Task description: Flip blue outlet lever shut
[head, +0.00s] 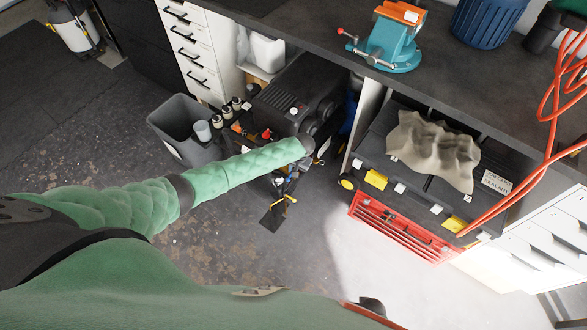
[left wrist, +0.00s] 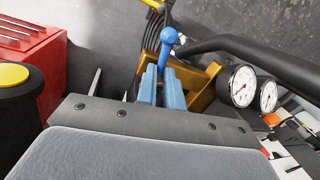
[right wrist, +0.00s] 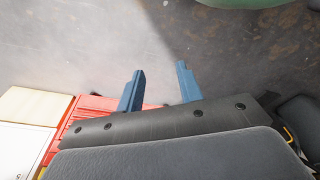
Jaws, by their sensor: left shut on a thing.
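The blue outlet lever (left wrist: 169,37) shows in the left wrist view as a rounded blue knob on a short stem, in front of a brass-coloured block (left wrist: 205,88). My left gripper (left wrist: 160,72) is shut on the lever's stem, with the knob standing beyond the fingertips. The fingers hide the lower stem and its pivot, so I cannot tell the lever's exact angle. In the head view my left arm reaches to the compressor area under the bench and covers the lever. My right gripper (right wrist: 160,70) is open and empty above the floor.
Two round gauges (left wrist: 243,86) and a black bar (left wrist: 250,50) sit right of the lever. A grey bin (head: 182,128) stands left. Floor in front is open.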

